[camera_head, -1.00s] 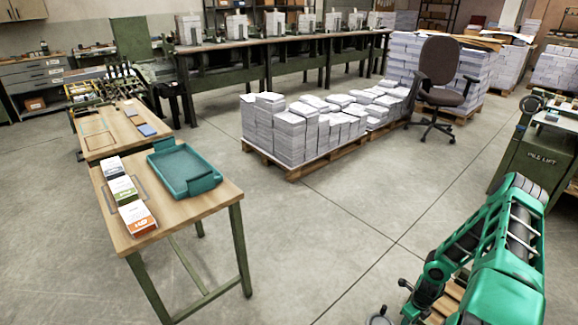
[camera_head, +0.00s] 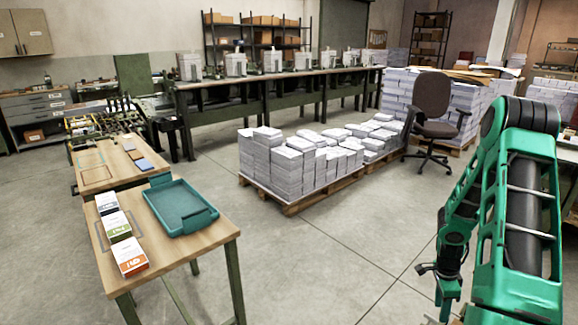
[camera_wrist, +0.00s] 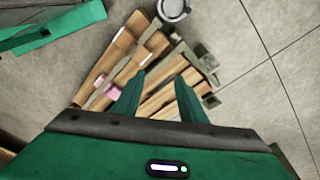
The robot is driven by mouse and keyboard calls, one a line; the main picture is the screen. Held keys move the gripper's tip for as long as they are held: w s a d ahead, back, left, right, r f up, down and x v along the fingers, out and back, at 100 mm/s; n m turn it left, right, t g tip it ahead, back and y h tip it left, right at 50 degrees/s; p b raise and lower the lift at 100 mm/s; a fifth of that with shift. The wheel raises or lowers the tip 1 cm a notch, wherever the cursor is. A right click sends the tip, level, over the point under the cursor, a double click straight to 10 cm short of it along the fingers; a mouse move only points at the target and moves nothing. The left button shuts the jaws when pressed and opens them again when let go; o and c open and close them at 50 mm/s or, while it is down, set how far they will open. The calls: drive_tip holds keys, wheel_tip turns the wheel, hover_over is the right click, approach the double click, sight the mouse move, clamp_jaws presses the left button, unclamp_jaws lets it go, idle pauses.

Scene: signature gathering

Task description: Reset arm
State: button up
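My green arm is on the right side of the head view, folded, with its lower end near the bottom edge. In the wrist view, the two green fingers of my gripper (camera_wrist: 160,95) stand apart with nothing between them. Below them is wooden slatted structure (camera_wrist: 155,60) with a pink item (camera_wrist: 107,92) on it, out of reach of the fingertips as far as I can tell.
A wooden table (camera_head: 215,236) at left holds a teal tray (camera_head: 180,207) and several small boxes (camera_head: 119,226). A pallet (camera_head: 290,207) of paper stacks stands mid-floor, with an office chair (camera_head: 433,108) to its right. Floor (camera_head: 330,262) between table and arm is clear.

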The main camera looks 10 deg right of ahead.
drive_tip(key=s+a+r+n, duration=0.2)
drive_tip(key=a+r+n, duration=0.2)
drive_tip(key=r, duration=0.8)
drive_tip(key=s+a+r+n, duration=0.3)
drive_tip(key=a+r+n, duration=0.1)
drive_tip(key=r, duration=0.8)
drive_tip(key=s+a+r+n+t+y, duration=0.1)
drive_tip(key=s+a+r+n, duration=0.7)
drive_tip(key=s+a+r, duration=0.3)
drive_tip(key=s+a, duration=0.2)
drive_tip(key=s, duration=0.1)
drive_tip(key=shift+s+a+y, duration=0.25)
drive_tip(key=shift+y, duration=0.05)
